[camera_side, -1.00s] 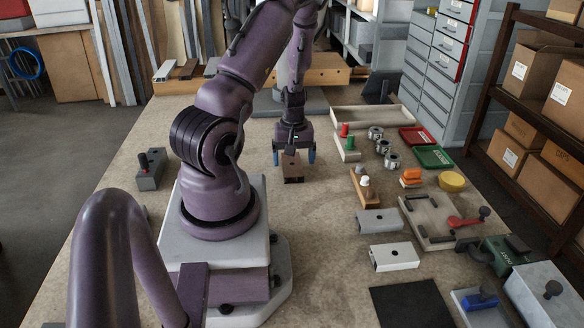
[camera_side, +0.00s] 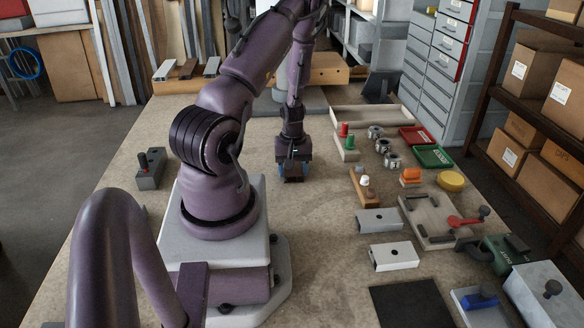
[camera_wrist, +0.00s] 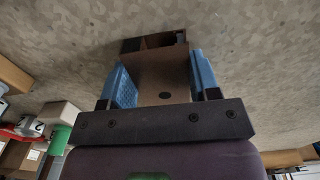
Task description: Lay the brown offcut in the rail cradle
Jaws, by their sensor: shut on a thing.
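The brown offcut (camera_wrist: 162,80) is a short hollow profile with a dark round hole in its top. In the wrist view it lies between the two blue fingers of my gripper (camera_wrist: 160,82), which is shut on it. In the side view my gripper (camera_side: 293,171) is low over the table and hides most of the offcut. I cannot tell whether the offcut touches the table. A pale fixture board (camera_side: 430,216) with dark stops and a red-handled clamp lies at the right; it may be the rail cradle, but I cannot be sure.
A grey offcut (camera_side: 380,221) and a white offcut (camera_side: 394,257) lie right of my gripper. The table near my gripper is clear.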

